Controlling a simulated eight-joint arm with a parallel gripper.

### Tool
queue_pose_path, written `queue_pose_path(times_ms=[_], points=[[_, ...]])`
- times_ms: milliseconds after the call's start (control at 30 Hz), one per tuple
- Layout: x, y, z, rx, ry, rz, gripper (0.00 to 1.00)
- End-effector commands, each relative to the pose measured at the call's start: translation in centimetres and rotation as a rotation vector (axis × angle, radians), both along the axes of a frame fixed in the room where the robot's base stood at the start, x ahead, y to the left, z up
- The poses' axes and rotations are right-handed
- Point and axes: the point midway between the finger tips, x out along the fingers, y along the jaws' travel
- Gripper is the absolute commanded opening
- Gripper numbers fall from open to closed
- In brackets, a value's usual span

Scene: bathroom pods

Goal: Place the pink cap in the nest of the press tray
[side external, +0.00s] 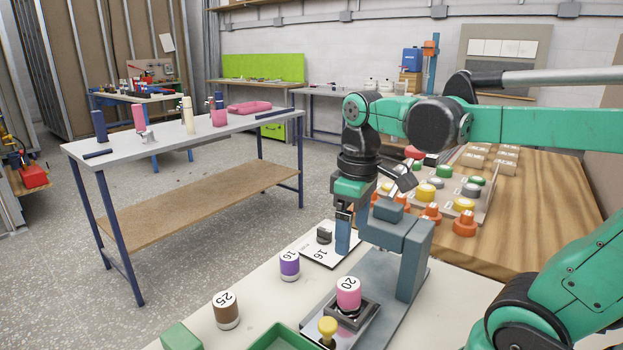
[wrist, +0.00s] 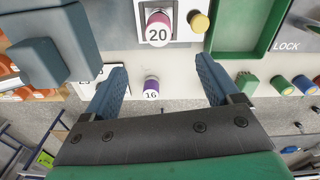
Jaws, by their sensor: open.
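The pink cap (side external: 348,291), marked 20, stands upright in the dark square nest (side external: 371,308) of the press tray. The same cap shows at the top of the wrist view (wrist: 158,28), with a pale frame around it. How deep it sits cannot be told. My gripper (side external: 343,240) is above the bench, behind the cap in the side view and apart from it. In the wrist view my gripper (wrist: 161,75) has its blue fingers wide apart with nothing between them but a view of the purple cap (wrist: 151,88) below.
The blue-grey press frame (side external: 412,255) rises close beside my gripper. A yellow knob (side external: 327,329) stands at the tray's front. The purple cap, a brown cap (side external: 227,310), a white card (side external: 313,250) and a green tray (wrist: 213,42) are near. Open bench lies between the caps.

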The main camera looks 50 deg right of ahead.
Motion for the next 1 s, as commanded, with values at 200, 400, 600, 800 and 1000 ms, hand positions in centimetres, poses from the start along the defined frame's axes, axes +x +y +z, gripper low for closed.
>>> queue_pose_path(times_ms=[200,400,600,800,1000], points=[[2.1,3.8,-2.5,-0.005,-0.383,-0.082,0.83],[3.1,5.8,-3.1,0.056,-0.586,-0.136,0.83],[3.2,5.8,-3.1,0.058,-0.591,-0.140,0.83],[3.2,5.7,-3.1,0.057,-0.589,-0.139,0.83],[3.2,5.7,-3.1,0.057,-0.588,-0.139,0.83]])
